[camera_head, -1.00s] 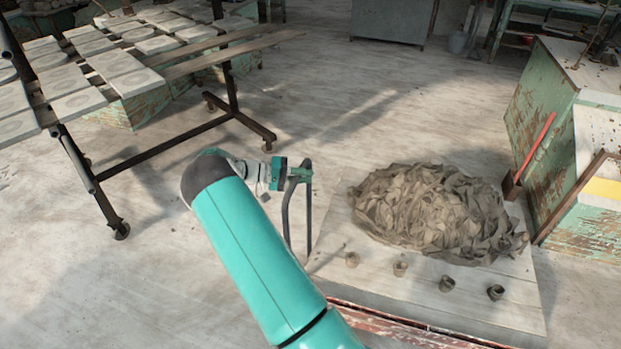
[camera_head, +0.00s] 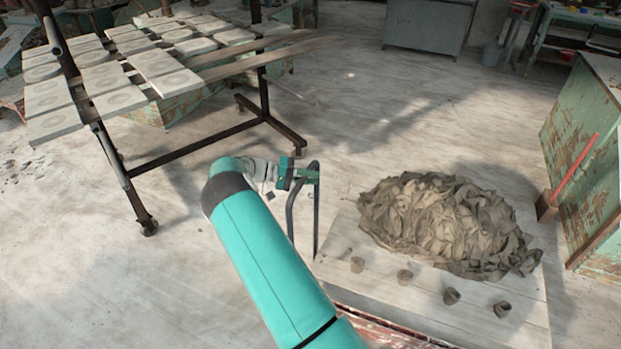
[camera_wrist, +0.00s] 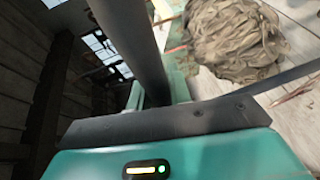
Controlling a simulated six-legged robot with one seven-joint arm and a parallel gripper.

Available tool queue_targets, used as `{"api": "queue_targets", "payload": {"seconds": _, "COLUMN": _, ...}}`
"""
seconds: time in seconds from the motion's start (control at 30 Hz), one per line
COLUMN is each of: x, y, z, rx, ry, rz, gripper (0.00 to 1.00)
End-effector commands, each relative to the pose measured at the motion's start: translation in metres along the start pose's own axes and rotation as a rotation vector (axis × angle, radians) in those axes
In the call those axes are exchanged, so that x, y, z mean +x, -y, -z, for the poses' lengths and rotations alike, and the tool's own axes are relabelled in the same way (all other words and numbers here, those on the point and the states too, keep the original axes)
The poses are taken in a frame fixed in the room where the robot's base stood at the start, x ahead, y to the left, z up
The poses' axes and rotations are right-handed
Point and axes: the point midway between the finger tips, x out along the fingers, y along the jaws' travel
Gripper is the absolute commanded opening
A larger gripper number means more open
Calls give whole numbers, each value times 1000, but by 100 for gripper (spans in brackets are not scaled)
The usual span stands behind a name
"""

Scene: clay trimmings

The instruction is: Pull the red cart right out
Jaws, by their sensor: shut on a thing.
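The cart (camera_head: 340,240) is a low pale board with a worn red edge (camera_head: 375,325) showing at the bottom of the head view. It carries a heap of grey-brown clay trimmings (camera_head: 440,225), which also shows in the wrist view (camera_wrist: 235,40). Several small clay cups stand along its near side. A dark looped handle (camera_head: 290,222) rises at the cart's left end. My gripper (camera_head: 297,175) is shut on the top of this handle. In the wrist view the dark handle bar (camera_wrist: 135,45) runs between the green fingers. The cart's wheels are hidden.
A dark metal rack (camera_head: 190,150) with pale tiles stands at the left, its caster foot (camera_head: 149,228) on the floor. A peeling green cabinet (camera_head: 580,150) and a red-handled tool (camera_head: 565,180) stand at the right. The floor between rack and cart is clear.

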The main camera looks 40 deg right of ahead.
Motion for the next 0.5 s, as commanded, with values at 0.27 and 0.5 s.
{"api": "queue_targets", "payload": {"seconds": 0.27, "x": 0, "y": 1, "z": -1, "rx": -2, "ry": -2, "rz": 1, "gripper": 0}}
{"api": "queue_targets", "payload": {"seconds": 0.5, "x": -1, "y": 1, "z": 0, "rx": -1, "ry": -1, "rz": 0, "gripper": 41}}
